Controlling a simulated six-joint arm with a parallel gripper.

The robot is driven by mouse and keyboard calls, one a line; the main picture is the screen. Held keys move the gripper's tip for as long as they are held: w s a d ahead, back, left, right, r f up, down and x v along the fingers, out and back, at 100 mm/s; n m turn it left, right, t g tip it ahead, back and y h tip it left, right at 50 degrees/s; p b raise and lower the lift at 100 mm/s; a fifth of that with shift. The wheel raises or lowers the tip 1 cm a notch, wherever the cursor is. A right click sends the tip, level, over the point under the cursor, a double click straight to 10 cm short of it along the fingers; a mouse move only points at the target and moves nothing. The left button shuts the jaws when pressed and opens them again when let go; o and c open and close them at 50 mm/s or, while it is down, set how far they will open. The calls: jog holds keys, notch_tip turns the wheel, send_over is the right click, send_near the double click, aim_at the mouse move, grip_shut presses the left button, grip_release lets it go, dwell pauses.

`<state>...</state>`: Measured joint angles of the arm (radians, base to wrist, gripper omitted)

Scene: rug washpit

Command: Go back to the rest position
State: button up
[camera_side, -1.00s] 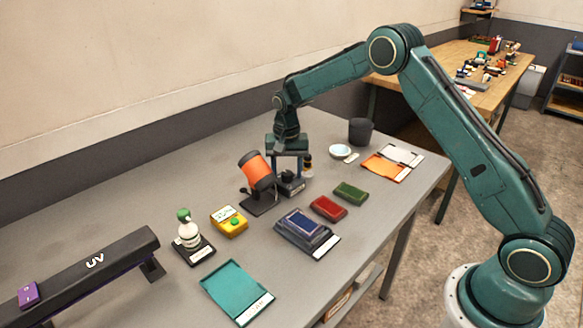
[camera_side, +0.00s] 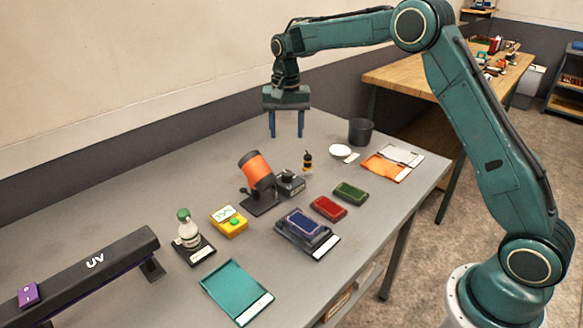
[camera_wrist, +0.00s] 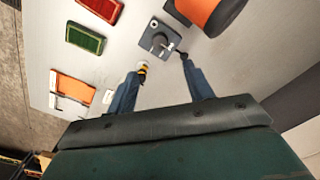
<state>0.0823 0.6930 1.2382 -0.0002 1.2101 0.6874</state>
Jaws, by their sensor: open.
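My gripper (camera_side: 287,134) is open and empty, raised above the far part of the grey table, with its two blue fingers pointing down. In the wrist view my gripper (camera_wrist: 164,82) has its fingers spread apart with nothing between them. Below it stand a small dark device (camera_side: 290,183) with a round top and a small black and yellow bottle (camera_side: 307,161). The device also shows in the wrist view (camera_wrist: 158,40), beyond the fingertips. My gripper touches neither of them in the side view.
An orange cylinder on a stand (camera_side: 256,170) is beside the device. A black cup (camera_side: 360,131), white bowl (camera_side: 340,151), red block (camera_side: 328,208), green block (camera_side: 350,193), orange tray (camera_side: 385,168) and teal tray (camera_side: 236,290) lie on the table (camera_side: 130,213). A wall runs behind.

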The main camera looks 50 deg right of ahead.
jog(key=shift+r, duration=0.35)
jog(key=s+a+r+n+t, duration=0.3)
jog(key=s+r+n, duration=0.1)
jog(key=s+r, duration=1.1)
jog(key=s+f+n+t, duration=0.1)
jog(key=s+f+n, duration=0.1)
jog(key=s, duration=0.9)
jog(key=s+a+f+n+t, duration=0.1)
jog(key=s+f+n, duration=0.1)
jog(key=s, duration=1)
jog(key=shift+a+f+n+t, duration=0.3)
jog(key=shift+f+n, duration=0.1)
jog(key=shift+f, duration=0.25)
